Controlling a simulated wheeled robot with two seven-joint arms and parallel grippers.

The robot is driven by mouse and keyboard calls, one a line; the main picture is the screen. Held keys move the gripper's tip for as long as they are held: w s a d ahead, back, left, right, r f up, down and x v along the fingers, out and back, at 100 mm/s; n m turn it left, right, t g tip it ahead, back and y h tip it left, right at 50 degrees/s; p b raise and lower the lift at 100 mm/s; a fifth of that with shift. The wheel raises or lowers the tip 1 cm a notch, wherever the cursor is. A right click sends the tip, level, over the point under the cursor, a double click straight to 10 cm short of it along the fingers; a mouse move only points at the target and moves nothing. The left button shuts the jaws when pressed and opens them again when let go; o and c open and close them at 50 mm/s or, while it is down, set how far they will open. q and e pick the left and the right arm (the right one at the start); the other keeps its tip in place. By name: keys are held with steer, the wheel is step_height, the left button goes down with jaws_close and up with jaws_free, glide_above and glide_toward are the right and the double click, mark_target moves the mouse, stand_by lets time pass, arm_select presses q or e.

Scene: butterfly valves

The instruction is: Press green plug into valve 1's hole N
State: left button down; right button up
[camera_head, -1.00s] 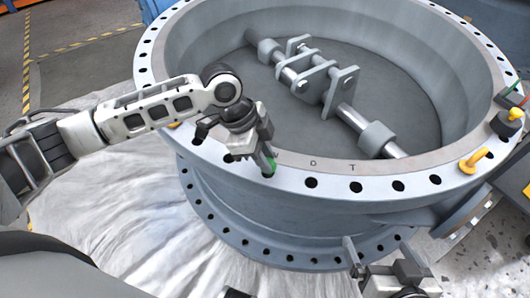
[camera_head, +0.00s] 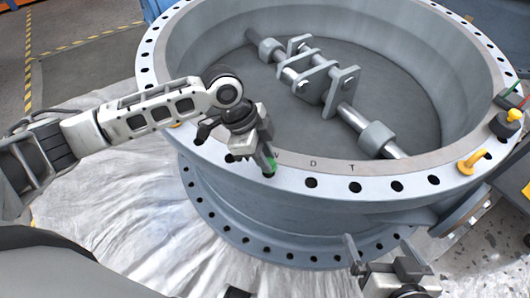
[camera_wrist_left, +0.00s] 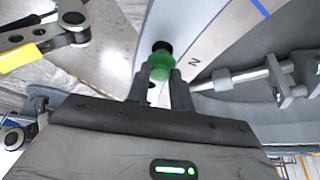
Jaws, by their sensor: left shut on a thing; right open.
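Valve 1, a large grey ring-shaped body (camera_head: 330,182), has a flange with several dark holes. My left gripper (camera_head: 264,158) is shut on the green plug (camera_head: 271,166) over the front left of the flange. In the left wrist view the green plug (camera_wrist_left: 160,66) sits between the two fingertips (camera_wrist_left: 161,82). A dark round opening (camera_wrist_left: 162,47) shows just beyond the plug, partly covered by it. The letter N (camera_wrist_left: 195,62) is marked on the flange beside it. I cannot tell how deep the plug sits. My right gripper (camera_head: 378,262) is open and empty, low in front of the valve.
Letters D (camera_head: 313,163) and T (camera_head: 352,168) mark the flange further right. A yellow plug-like piece (camera_head: 473,162) and a yellow-topped black piece (camera_head: 507,124) stand on the right of the flange. A shaft with brackets (camera_head: 330,90) crosses the valve's inside.

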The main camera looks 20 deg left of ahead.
arm_select(q)
steer(key=shift+f, duration=0.7)
stand_by(0.6)
steer(key=shift+p, duration=0.5)
stand_by(0.4)
steer(key=shift+f, duration=0.2)
stand_by(0.4)
steer(key=shift+f, duration=0.3)
steer(key=c, duration=0.7)
jaws_free()
steer(key=shift+o, duration=0.2)
